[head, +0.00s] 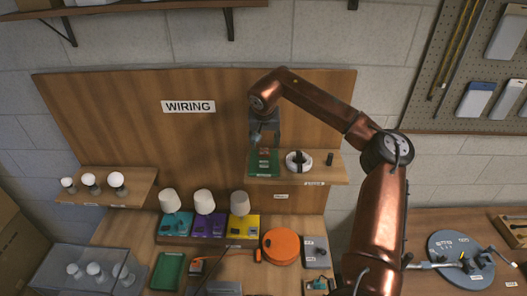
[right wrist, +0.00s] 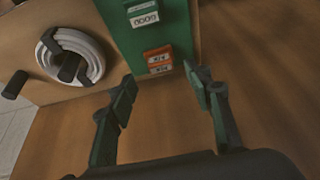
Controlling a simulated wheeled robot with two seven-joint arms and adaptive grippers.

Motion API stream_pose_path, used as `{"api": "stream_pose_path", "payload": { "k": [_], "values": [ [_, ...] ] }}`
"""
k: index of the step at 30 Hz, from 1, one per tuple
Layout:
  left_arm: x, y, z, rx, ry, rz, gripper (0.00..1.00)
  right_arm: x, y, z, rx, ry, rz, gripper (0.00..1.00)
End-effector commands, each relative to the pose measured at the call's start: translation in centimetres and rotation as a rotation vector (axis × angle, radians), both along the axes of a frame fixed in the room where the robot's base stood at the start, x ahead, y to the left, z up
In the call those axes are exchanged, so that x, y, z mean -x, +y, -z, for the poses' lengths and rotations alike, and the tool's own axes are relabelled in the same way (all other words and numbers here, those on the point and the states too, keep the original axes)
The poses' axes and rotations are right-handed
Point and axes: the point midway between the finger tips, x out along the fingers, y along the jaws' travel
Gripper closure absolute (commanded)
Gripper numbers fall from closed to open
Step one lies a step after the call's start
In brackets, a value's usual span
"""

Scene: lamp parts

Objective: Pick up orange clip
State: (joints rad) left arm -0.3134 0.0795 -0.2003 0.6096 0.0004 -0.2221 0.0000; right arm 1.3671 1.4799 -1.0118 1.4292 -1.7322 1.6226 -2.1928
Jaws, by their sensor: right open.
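The orange clip (right wrist: 157,61), a small block with white labels, lies in the green tray (right wrist: 178,22) in the right wrist view. A green labelled piece (right wrist: 142,13) lies beyond it in the same tray. In the head view the green tray (head: 254,167) sits on the right shelf, below my right gripper (head: 262,140). The right gripper also shows in the right wrist view (right wrist: 160,82); its two fingers are spread and empty, with the clip a little beyond the gap between the tips. My left gripper is not in view.
A white cable coil (head: 306,161) on a dark peg and a dark cylinder (head: 329,158) stand right of the tray. The wooden WIRING board (head: 130,130) rises behind. Lamps, an orange reel (head: 281,246) and another green tray (head: 168,271) occupy the bench below.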

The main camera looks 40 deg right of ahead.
Motion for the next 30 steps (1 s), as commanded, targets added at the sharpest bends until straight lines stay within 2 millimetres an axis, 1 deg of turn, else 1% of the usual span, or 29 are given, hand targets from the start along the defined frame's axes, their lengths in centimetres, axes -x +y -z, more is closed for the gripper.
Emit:
{"api": "stream_pose_path", "payload": {
  "k": [1,4,7,12,14,16,24,30],
  "values": [
    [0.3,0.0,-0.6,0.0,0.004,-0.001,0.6,-0.1,-0.3,0.7,0.001,0.006,0.001,0.54],
    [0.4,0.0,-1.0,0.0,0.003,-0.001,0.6,-0.5,-0.7,2.1,0.0,0.004,0.0,0.54],
    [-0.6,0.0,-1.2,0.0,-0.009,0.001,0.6,-0.9,-0.9,3.1,-0.001,0.003,-0.001,0.54],
    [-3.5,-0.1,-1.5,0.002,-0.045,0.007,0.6,-1.0,-0.9,3.6,-0.001,0.003,-0.002,0.54],
    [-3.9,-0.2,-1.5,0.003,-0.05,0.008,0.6,-1.1,-0.9,3.6,-0.001,0.002,-0.003,0.54],
    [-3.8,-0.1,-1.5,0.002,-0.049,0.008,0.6,-1.1,-0.8,3.6,-0.001,0.002,-0.003,0.54],
    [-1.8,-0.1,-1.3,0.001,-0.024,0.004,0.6,-1.2,-0.7,3.5,-0.002,0.001,-0.004,0.73],
    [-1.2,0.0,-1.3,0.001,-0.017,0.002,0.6,-1.1,-0.7,3.5,-0.002,0.002,-0.004,0.87]
  ]
}}
